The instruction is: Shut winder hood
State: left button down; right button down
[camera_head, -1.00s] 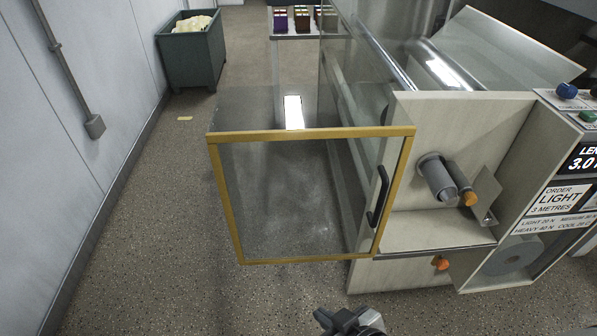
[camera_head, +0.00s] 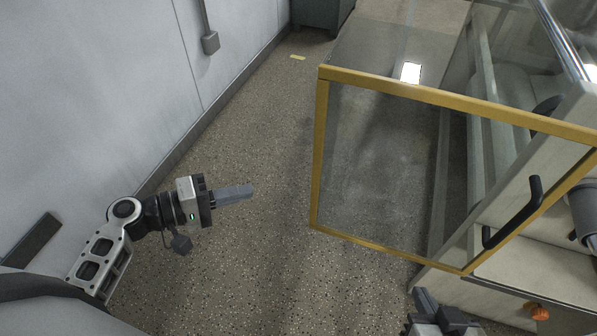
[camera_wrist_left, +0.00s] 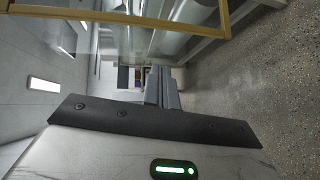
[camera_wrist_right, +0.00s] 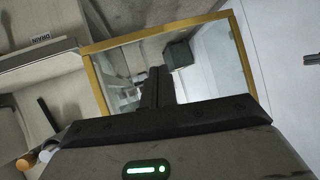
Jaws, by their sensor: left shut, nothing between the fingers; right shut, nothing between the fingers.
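The winder hood (camera_head: 400,91) is a clear panel in a yellow frame, standing out from the machine's front in the head view. Its black handle (camera_head: 533,202) is on the side nearest the machine. My left gripper (camera_head: 250,190) is shut and empty, left of the hood with floor between them. My right gripper (camera_head: 421,297) is shut and empty, low in the head view below the hood's lower edge. The yellow frame also shows in the left wrist view (camera_wrist_left: 120,17) and the right wrist view (camera_wrist_right: 105,98). I see no finger touching it.
The pale machine body (camera_head: 530,270) with an orange knob (camera_head: 540,312) is at the right. A grey wall (camera_head: 120,90) runs along the left. A dark green bin (camera_head: 318,12) stands at the back. Speckled floor (camera_head: 270,240) is free between the wall and the hood.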

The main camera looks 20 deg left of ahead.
pick_arm(q)
jog(key=w+d+r+n+t+h+p, duration=0.1)
jog(key=w+d+r+p, duration=0.2)
jog(key=w+d, duration=0.4)
jog(key=shift+w+d, duration=0.35)
jog(key=shift+d, duration=0.85)
jog(key=shift+f, duration=0.1)
